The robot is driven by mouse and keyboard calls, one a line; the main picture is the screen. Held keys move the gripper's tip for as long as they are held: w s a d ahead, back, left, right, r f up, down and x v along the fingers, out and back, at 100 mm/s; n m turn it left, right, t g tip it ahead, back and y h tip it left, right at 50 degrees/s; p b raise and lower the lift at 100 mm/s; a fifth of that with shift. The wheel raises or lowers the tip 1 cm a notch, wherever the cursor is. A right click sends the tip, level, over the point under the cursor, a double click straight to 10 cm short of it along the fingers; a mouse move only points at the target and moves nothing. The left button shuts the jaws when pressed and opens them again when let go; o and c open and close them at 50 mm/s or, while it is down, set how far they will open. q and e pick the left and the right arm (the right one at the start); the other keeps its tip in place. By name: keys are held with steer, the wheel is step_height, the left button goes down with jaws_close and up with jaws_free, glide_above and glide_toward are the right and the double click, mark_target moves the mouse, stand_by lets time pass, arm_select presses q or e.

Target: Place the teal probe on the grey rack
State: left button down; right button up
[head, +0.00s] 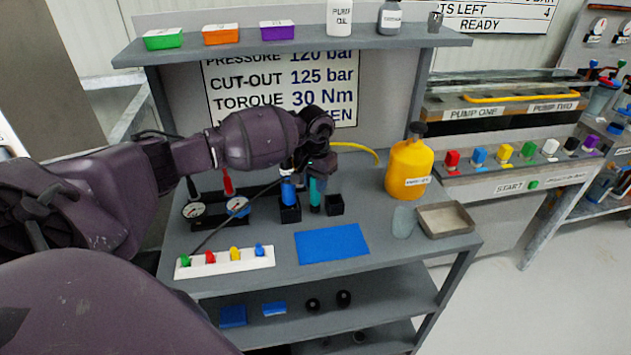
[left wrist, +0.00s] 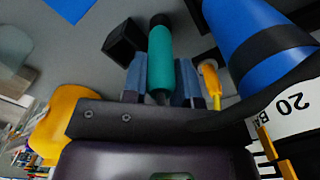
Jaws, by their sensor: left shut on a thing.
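The teal probe (head: 314,192) hangs roughly upright below my left gripper (head: 316,168), over the grey bench. In the left wrist view, the teal probe (left wrist: 160,55) with its black end lies between the two blue fingers of my left gripper (left wrist: 160,85), which is shut on it. A blue probe (head: 289,193) stands in a black square holder (head: 290,214) just left of it. An empty black holder (head: 335,205) is just right of it and also shows in the wrist view (left wrist: 124,42). I cannot tell which piece is the grey rack. My right gripper is not in view.
A blue mat (head: 332,243) and a white strip with coloured knobs (head: 225,261) lie in front. Pressure gauges (head: 193,210) stand left. A yellow oil can (head: 408,168) and a shallow grey tray (head: 446,220) are at right. The upper shelf (head: 300,43) overhangs behind.

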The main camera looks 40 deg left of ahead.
arm_select(q)
steer(key=c, duration=0.9)
jaws_free()
steer(key=shift+r, duration=0.1)
step_height(320, 180, up, 12)
steer(key=shift+s, duration=0.1)
stand_by(0.3)
